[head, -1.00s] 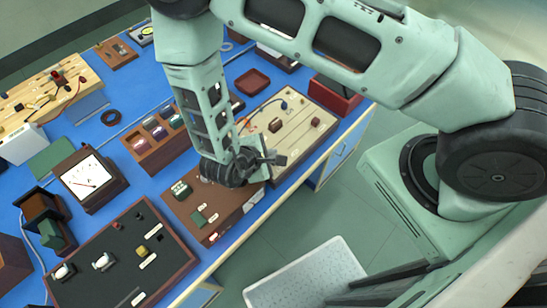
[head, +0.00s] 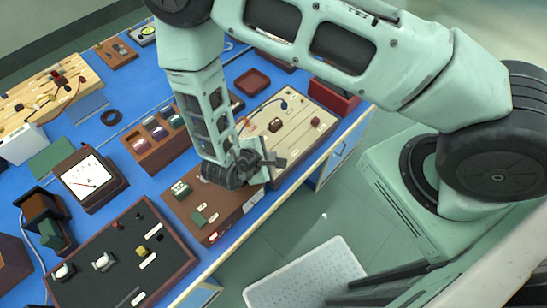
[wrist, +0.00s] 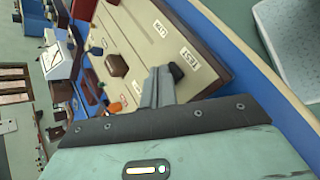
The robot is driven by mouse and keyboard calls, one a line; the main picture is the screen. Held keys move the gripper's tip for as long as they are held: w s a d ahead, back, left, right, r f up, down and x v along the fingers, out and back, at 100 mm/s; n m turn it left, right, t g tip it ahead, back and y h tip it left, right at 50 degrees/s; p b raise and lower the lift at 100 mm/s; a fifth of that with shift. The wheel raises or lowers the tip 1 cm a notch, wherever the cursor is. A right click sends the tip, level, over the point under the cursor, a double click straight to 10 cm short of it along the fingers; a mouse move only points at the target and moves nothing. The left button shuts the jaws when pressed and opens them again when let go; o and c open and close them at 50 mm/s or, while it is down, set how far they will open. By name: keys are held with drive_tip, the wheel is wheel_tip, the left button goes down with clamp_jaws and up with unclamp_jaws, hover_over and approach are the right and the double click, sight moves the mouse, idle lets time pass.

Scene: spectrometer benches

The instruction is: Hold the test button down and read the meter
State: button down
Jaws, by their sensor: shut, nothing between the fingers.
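My gripper (head: 277,162) is shut and empty, low over the near end of the cream panel (head: 309,104). In the wrist view its fingers (wrist: 160,84) are together over the cream panel (wrist: 138,38), beside a small white label (wrist: 188,57). A dark knob-like piece shows at the fingertips; I cannot tell if it is the test button or a finger part, nor whether there is contact. The meter (head: 87,178), a dark box with a white face and a red needle, stands at the left of the bench. Its scale is too small to read.
A brown board (head: 233,192) lies just left of and below my gripper. A black panel with switches (head: 120,262) is at the bench's near left. A brown divided box (head: 150,158) stands behind. Open floor and a pale tray (head: 305,272) lie beyond the bench's near edge.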

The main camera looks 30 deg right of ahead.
drive_tip(key=shift+s+f+b, duration=0.1)
drive_tip(key=shift+f+b, duration=0.3)
drive_tip(key=shift+f, duration=0.35)
idle(1.9)
drive_tip(key=shift+r, duration=0.1)
idle(0.5)
drive_tip(key=shift+r+p, duration=0.65)
drive_tip(key=shift+p, duration=0.35)
drive_tip(key=shift+r, duration=0.2)
wheel_tip(320, 180, up, 5)
drive_tip(key=p, duration=0.5)
drive_tip(key=shift+r, duration=0.1)
